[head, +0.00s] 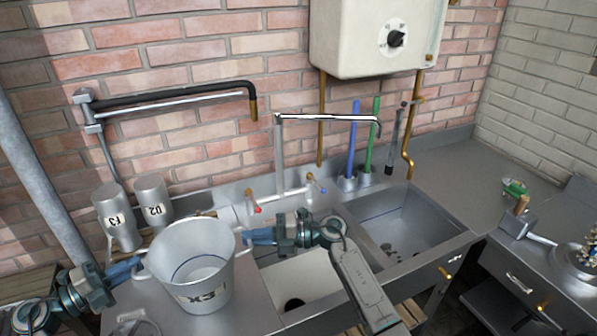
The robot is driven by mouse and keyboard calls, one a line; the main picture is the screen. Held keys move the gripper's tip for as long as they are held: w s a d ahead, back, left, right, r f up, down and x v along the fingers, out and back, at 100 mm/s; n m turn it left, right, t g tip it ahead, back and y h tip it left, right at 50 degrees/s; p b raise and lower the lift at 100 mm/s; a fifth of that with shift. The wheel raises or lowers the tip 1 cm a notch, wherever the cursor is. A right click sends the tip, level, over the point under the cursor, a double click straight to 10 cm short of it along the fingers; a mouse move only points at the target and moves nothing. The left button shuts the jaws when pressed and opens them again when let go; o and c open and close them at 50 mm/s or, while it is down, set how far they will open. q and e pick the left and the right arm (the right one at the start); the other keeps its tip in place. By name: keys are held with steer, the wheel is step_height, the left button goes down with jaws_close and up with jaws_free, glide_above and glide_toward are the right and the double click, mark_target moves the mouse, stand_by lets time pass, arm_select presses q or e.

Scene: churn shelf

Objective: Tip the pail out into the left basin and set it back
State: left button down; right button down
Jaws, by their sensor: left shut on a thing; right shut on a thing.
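The grey metal pail (216,273) is upright at the left of the sink, with a dark-lettered label on its front. A thin dark ring line shows on its inner wall; I cannot tell whether it holds liquid. My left gripper (136,268) is shut on the pail's left side near the rim. My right gripper (246,239) is shut on its right side near the rim. The left basin (325,262) is just right of the pail, partly hidden by my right arm. I cannot tell whether the pail's base touches the counter.
Two labelled metal canisters (117,222) stand behind the pail. A tap (279,155) with a long spout rises behind the basins. The right basin (415,222) holds small dark items. A blue brush (352,140) and a green brush (373,138) stand at the back. A boiler (362,35) hangs above.

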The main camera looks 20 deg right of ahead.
arm_select(q)
steer(key=c, duration=1.4)
jaws_free()
arm_select(e)
steer(key=c, duration=1.4)
jaws_free()
arm_select(q)
steer(key=o, duration=0.8)
arm_select(e)
steer(key=o, duration=0.8)
arm_select(q)
steer(key=shift+a, duration=0.15)
arm_select(e)
steer(key=shift+d, duration=0.1)
arm_select(q)
steer(key=shift+w+a, duration=0.15)
steer(key=shift+a, duration=2.2)
arm_select(e)
steer(key=shift+s+d, duration=0.15)
steer(key=shift+d, duration=1.05)
steer(key=shift+s+d, duration=0.1)
steer(key=shift+d, duration=1.1)
arm_select(q)
steer(key=shift+w+a, duration=0.15)
steer(key=shift+a, duration=2.35)
arm_select(e)
steer(key=shift+s+d, duration=0.15)
steer(key=shift+d, duration=2.35)
